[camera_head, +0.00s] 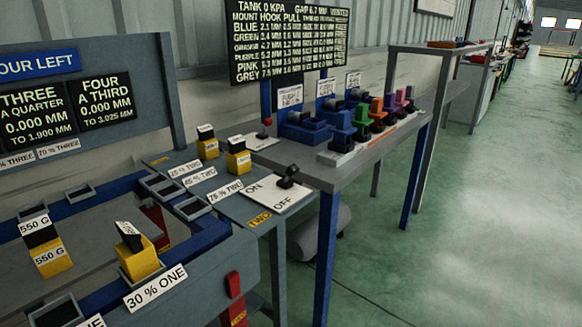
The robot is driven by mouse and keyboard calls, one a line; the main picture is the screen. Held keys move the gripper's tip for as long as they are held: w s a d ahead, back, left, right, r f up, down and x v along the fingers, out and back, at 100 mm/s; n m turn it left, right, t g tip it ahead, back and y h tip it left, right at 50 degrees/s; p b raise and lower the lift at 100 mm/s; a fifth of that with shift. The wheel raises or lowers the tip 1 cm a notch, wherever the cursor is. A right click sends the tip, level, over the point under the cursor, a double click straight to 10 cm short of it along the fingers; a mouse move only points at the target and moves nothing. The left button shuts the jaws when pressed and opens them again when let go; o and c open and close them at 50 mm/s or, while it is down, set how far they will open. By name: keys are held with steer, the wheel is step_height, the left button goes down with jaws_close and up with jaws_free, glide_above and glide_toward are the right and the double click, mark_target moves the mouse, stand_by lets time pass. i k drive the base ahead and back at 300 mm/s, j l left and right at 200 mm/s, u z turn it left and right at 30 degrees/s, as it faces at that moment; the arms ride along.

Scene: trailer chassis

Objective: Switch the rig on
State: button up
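A white switch plate (268,193) lies on the grey-blue bench in the middle of the view, marked ON towards its left and OFF towards its near right. A small black lever (287,176) stands at the plate's far right edge. I cannot tell clearly which mark the lever is set to. A black board (290,45) on the wall behind reads tank 0 kPa, a gap of about 6.7 mm, and what looks like vented. My gripper is not in view.
Yellow-and-black weights (238,158) stand near the plate, with others (140,260) at the near left. A red knob (267,121) stands behind. Coloured hooks (376,112) line the right bench (350,160). The green floor (480,220) on the right is clear.

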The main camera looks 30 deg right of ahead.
mark_target(292, 170)
steer(key=l+u, duration=0.1)
steer(key=l, duration=0.35)
steer(key=k+l, duration=0.1)
steer(key=l, duration=0.35)
steer(key=k+l+u, duration=0.15)
steer(key=l, duration=0.8)
steer(key=k+l+u, duration=0.15)
steer(key=l, duration=0.3)
steer(key=k+l, duration=0.1)
steer(key=l, duration=0.3)
steer(key=k+l+u, duration=0.15)
steer(key=l, duration=0.3)
steer(key=k+l, duration=0.1)
steer(key=l, duration=0.35)
steer(key=u, duration=0.05)
